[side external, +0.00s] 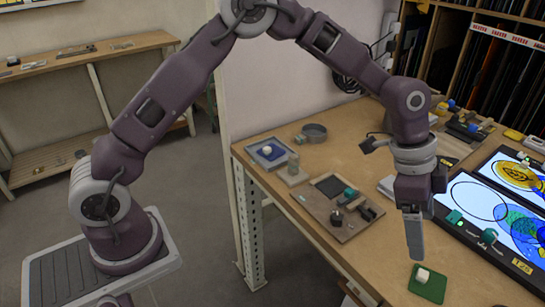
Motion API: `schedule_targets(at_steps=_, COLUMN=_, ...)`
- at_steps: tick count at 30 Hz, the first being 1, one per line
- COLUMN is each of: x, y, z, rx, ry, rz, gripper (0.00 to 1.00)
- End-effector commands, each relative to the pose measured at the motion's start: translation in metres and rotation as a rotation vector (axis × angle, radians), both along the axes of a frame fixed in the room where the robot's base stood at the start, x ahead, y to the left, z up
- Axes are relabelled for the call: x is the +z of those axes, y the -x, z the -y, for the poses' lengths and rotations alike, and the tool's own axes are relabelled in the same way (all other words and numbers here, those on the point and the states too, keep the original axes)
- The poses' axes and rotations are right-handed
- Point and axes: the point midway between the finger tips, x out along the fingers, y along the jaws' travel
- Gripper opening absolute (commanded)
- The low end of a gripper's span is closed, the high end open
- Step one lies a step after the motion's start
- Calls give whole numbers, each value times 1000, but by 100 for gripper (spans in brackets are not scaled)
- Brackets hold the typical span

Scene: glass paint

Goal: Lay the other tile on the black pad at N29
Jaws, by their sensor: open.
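My gripper (414,256) points down above the front part of the wooden table, apart from the things around it. Its fingers show edge-on and nothing shows between them. A green square tile (425,292) with a small white block on it lies below and right of the fingertips. A blue square (262,155) with a white block on it lies on a grey plate at the table's back left. A dark square pad (330,185) lies on a beige board left of my gripper. I cannot read N29 anywhere, nor tell for certain which piece is the other tile.
The beige board (318,205) also carries a teal piece and small black items. Lit panels (481,208) with coloured drawings and teal blocks are at right. The table (385,257) is clear between board and green tile.

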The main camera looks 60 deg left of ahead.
Motion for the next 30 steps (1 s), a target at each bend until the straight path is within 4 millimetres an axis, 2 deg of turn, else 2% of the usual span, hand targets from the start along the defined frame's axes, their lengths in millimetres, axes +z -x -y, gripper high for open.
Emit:
schedule_targets(at_steps=2, x=21, y=7, z=-16, rx=39, ry=-27, rz=17, gripper=84)
schedule_targets(at_steps=5, x=67, y=33, z=-59, rx=167, ry=-87, rz=48, gripper=84)
schedule_targets(at_steps=6, x=87, y=49, z=-81, rx=243, ry=-110, rz=61, gripper=84)
schedule_targets(at_steps=8, x=113, y=78, z=-115, rx=365, ry=-135, rz=78, gripper=84)
schedule_targets(at_steps=9, x=128, y=99, z=-136, rx=457, ry=-142, rz=90, gripper=84)
schedule_targets(at_steps=11, x=146, y=137, z=-168, rx=605, ry=-138, rz=104, gripper=84)
schedule_targets(at_steps=12, x=154, y=163, z=-186, rx=703, ry=-124, rz=110, gripper=84)
schedule_targets(at_steps=15, x=158, y=224, z=-219, rx=923, ry=-62, rz=115, gripper=84)
schedule_targets(at_steps=18, x=149, y=266, z=-235, rx=1073, ry=7, rz=105, gripper=84)
schedule_targets(at_steps=19, x=146, y=275, z=-237, rx=1104, ry=24, rz=100, gripper=84)
schedule_targets(at_steps=21, x=140, y=288, z=-240, rx=1152, ry=52, rz=92, gripper=81)
schedule_targets(at_steps=26, x=137, y=295, z=-241, rx=1177, ry=66, rz=87, gripper=50)
schedule_targets(at_steps=30, x=137, y=294, z=-241, rx=1174, ry=64, rz=87, gripper=50)
